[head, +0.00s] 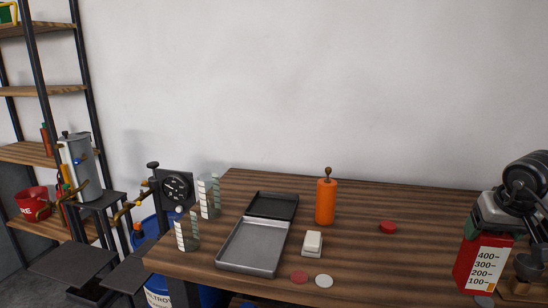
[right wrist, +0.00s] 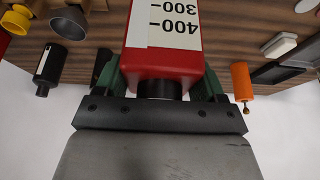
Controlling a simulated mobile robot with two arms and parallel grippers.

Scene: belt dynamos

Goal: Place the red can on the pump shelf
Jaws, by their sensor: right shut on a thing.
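The red can (head: 482,264), a box-shaped can with a white scale label, is upright at the right end of the wooden table. My right gripper (head: 493,220) is shut on its top; the can (right wrist: 165,66) also shows between the fingers in the right wrist view. I cannot tell whether its base touches the table. At the far left, a grey cylindrical pump (head: 80,165) stands on a small dark shelf (head: 103,200), which looks like the pump shelf. My left gripper is not in view.
The wooden table (head: 430,225) carries an orange bottle (head: 326,202), a metal tray (head: 250,246), a white block (head: 312,243), a red puck (head: 388,227), small discs and clear measuring cups (head: 187,232). A dial gauge (head: 177,186) stands beyond its left end. A wooden rack (head: 40,90) is far left.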

